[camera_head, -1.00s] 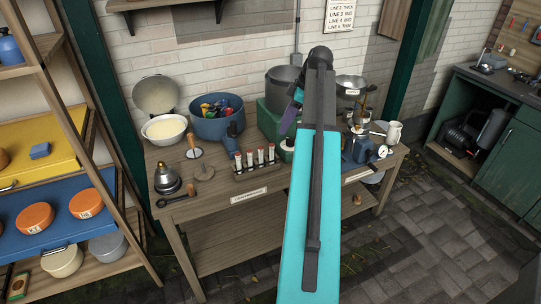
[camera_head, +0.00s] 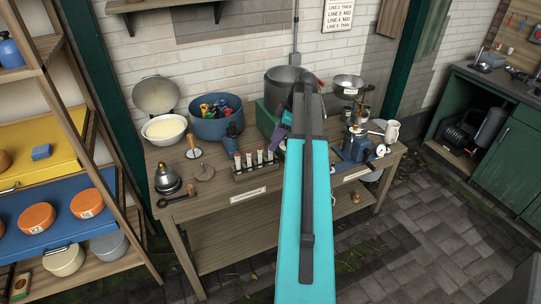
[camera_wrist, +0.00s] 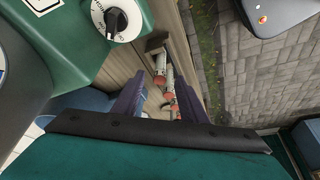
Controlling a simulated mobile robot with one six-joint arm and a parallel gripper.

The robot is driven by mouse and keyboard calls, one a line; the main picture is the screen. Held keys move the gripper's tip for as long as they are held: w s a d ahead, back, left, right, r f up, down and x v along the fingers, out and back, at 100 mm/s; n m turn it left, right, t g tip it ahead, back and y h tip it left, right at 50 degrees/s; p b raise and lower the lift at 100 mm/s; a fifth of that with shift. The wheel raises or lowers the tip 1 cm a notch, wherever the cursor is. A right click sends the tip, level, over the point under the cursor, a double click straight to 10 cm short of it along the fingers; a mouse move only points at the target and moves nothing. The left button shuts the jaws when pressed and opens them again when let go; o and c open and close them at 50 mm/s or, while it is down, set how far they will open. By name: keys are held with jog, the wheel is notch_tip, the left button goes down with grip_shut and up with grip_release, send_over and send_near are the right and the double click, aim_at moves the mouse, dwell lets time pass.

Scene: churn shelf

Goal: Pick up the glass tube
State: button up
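Several glass tubes (camera_head: 260,157) with red caps stand upright in a wooden rack (camera_head: 256,172) near the front edge of the wooden table. In the wrist view the tubes (camera_wrist: 169,78) show in a row, seen from above, in the gap between my fingers. My gripper (camera_wrist: 158,90) is open and empty, with its two purple fingers apart. In the head view my gripper (camera_head: 280,133) is right of the rack and mostly hidden behind my arm. I cannot tell the exact distance from the fingers to the tubes.
A green box with a white dial (camera_wrist: 117,20) is close to the fingers in the wrist view. A blue tub (camera_head: 218,118) stands behind the rack. A grey pot (camera_head: 282,82), a blue device (camera_head: 357,145) and a black-and-steel burner pot (camera_head: 167,178) are also on the table (camera_head: 218,205).

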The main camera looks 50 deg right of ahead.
aim_at(271, 155)
jog(key=shift+f, duration=0.1)
jog(key=shift+p+x, duration=1.25)
jog(key=shift+x, duration=1.25)
grip_shut()
